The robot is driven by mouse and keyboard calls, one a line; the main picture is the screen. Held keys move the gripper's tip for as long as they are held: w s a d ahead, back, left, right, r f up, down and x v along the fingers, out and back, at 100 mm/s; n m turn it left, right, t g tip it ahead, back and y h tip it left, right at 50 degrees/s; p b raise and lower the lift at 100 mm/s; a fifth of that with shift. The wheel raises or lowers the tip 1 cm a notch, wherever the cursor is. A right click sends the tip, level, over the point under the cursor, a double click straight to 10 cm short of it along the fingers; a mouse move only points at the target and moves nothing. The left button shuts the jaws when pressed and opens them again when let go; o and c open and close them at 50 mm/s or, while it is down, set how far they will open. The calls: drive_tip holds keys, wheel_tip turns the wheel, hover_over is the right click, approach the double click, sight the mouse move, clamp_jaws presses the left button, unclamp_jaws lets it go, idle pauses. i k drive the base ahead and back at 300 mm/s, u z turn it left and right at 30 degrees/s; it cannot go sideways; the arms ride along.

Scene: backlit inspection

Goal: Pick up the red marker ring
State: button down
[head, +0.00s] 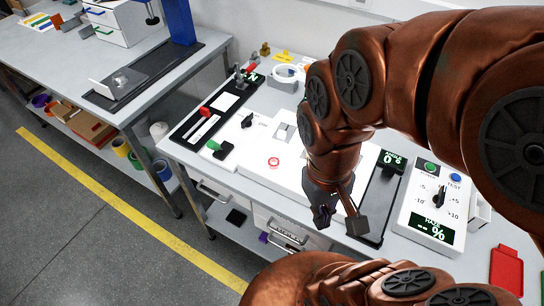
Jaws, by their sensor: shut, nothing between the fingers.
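The red marker ring (273,162) is small and lies flat on a white, brightly lit panel (250,170) on the workbench, in the middle of the head view. My gripper (338,226) hangs from my copper-coloured arm, to the right of the ring and nearer the bench's front edge. It is apart from the ring and holds nothing. The fingers look dark and point down; how close their tips are is hard to see from this angle.
A black tray with a red-knobbed tool (205,112) stands left of the panel. A control box (432,205) with a percent display stands at right, near a red tray (506,270). A second bench (137,113) is at left. Grey floor with a yellow line (120,205) is open.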

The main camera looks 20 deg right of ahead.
sight(273, 159)
drive_tip(key=u, duration=1.05)
drive_tip(key=k, duration=0.6)
drive_tip(key=z, duration=1.2)
